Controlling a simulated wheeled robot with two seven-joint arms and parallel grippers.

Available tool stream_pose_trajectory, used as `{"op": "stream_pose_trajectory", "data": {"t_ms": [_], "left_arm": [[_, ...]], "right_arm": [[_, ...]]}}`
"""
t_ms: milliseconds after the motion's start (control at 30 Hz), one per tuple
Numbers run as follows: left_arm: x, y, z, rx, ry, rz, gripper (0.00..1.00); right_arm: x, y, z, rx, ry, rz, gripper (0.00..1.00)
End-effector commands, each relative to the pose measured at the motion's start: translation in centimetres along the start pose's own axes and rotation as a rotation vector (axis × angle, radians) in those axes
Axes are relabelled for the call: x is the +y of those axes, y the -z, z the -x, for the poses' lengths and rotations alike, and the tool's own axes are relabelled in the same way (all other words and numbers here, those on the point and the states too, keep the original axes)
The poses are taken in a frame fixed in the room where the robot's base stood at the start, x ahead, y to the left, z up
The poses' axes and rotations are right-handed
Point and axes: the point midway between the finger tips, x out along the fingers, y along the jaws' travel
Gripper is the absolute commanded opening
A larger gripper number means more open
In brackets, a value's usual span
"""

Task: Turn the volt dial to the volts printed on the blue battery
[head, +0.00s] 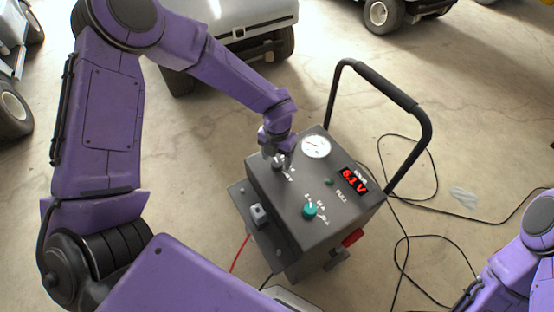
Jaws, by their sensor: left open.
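The dark grey charger box (275,207) stands in the middle of the head view. Its red display (353,180) reads 6.1 V. My left gripper (277,158) is open at the far left part of the top panel, over a grey knob (279,164) with printed marks around it. The fingers partly hide this knob, and I cannot tell whether they touch it. A teal knob (309,209) sits nearer the front with its own marks, too small to read. No blue battery shows. My right gripper is out of view; only part of its arm shows at lower right.
A round needle gauge (316,147) is on the charger's top. A black handle (388,88) rises behind it. Red and black cables run over the concrete floor. White carts (240,20) stand at the back, with open floor on the right.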

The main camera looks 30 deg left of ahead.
Motion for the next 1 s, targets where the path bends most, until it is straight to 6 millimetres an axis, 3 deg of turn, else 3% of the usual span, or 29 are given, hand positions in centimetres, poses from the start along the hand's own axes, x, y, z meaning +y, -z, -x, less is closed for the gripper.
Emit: {"op": "stream_pose_trajectory", "data": {"t_ms": [133, 400, 600, 1000], "left_arm": [[0.0, 0.0, -1.6, 0.0, 0.0, -0.001, 0.65], [0.0, 0.0, -1.8, -0.001, 0.0, -0.001, 0.65], [0.0, 0.0, -1.8, -0.001, 0.0, -0.001, 0.08], [0.0, 0.0, -1.7, 0.001, 0.001, -0.069, 0.09]], "right_arm": [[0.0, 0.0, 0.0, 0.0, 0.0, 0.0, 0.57], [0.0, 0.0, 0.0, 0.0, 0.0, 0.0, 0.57], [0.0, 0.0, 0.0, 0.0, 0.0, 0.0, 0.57], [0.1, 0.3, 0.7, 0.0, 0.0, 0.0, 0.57]]}}
